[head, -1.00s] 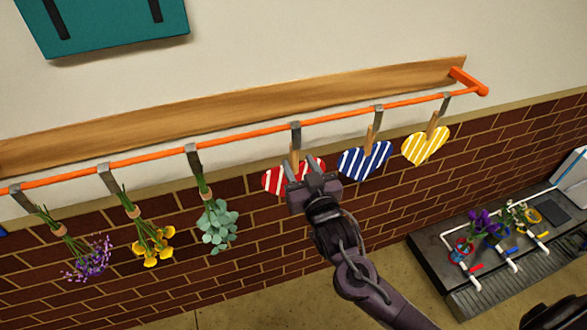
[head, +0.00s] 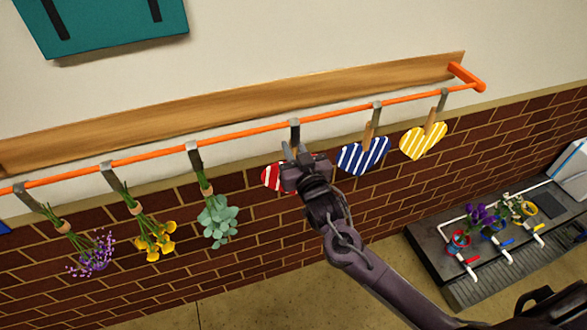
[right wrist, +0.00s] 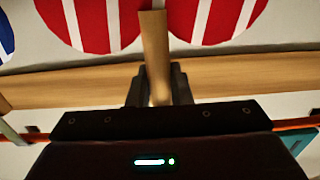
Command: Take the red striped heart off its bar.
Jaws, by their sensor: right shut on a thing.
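The red striped heart (head: 270,177) hangs from the orange bar (head: 250,132) by a grey hook (head: 295,128). My right gripper (head: 295,154) is in front of it and hides most of the heart. The right wrist view shows the red and white heart (right wrist: 215,18) at the top, with its wooden stick (right wrist: 155,50) between the fingers of my right gripper (right wrist: 159,88). The gripper is shut on this stick. The exact contact at the hook is hidden. My left gripper is not in view.
A blue striped heart (head: 362,155) and a yellow striped heart (head: 423,141) hang close on the right. Purple flowers (head: 93,256), yellow flowers (head: 155,238) and green leaves (head: 218,220) hang on the left. A dark bench (head: 430,236) with flower pots stands lower right.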

